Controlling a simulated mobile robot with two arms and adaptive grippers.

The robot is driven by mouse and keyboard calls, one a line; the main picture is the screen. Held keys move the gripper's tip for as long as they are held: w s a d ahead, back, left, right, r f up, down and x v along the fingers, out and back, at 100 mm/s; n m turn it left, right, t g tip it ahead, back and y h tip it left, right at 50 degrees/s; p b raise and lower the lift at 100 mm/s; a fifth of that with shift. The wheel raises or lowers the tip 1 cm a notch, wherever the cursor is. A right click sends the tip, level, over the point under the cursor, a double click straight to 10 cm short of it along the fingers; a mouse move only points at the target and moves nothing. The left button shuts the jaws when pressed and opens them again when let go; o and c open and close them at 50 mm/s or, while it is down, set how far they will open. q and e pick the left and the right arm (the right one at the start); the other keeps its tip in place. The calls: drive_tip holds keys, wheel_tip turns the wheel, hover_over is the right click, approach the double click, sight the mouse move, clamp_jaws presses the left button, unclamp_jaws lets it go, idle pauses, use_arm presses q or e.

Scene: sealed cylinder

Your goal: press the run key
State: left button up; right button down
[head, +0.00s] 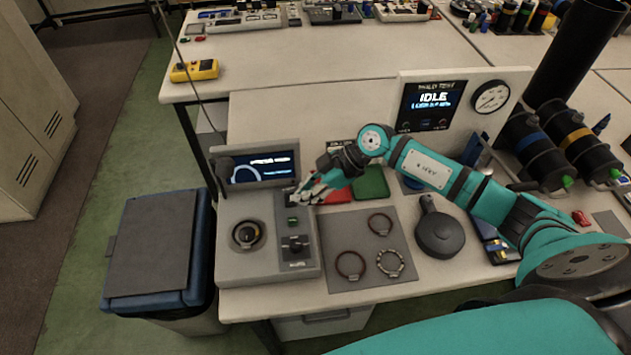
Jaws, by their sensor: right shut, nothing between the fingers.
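A grey control console (268,268) stands at the left of the bench, with a lit dark screen (268,169) at its back. On its right panel sits a small green-lit key (293,221), and below that a black switch (295,246). I cannot read which key is marked run. I cannot tell any contact. My left gripper is not in view.
Right of the console lie a grey mat (367,258) with several rings, a red tray (335,196) and a green tray (371,184). A panel reading IDLE (434,105) with a gauge (491,97) stands behind. A dark round-headed tool (440,232) lies right of the mat.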

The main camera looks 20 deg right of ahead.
sight(295, 218)
drive_tip(key=x, duration=0.3)
drive_tip(key=shift+w+a+f+p, duration=0.1)
drive_tip(key=shift+a+f+p, duration=0.05)
drive_tip(key=shift+a+p, duration=0.25)
wheel_tip(295, 218, down, 3)
drive_tip(key=shift+d+r, duration=0.1)
drive_tip(key=shift+f, duration=0.7)
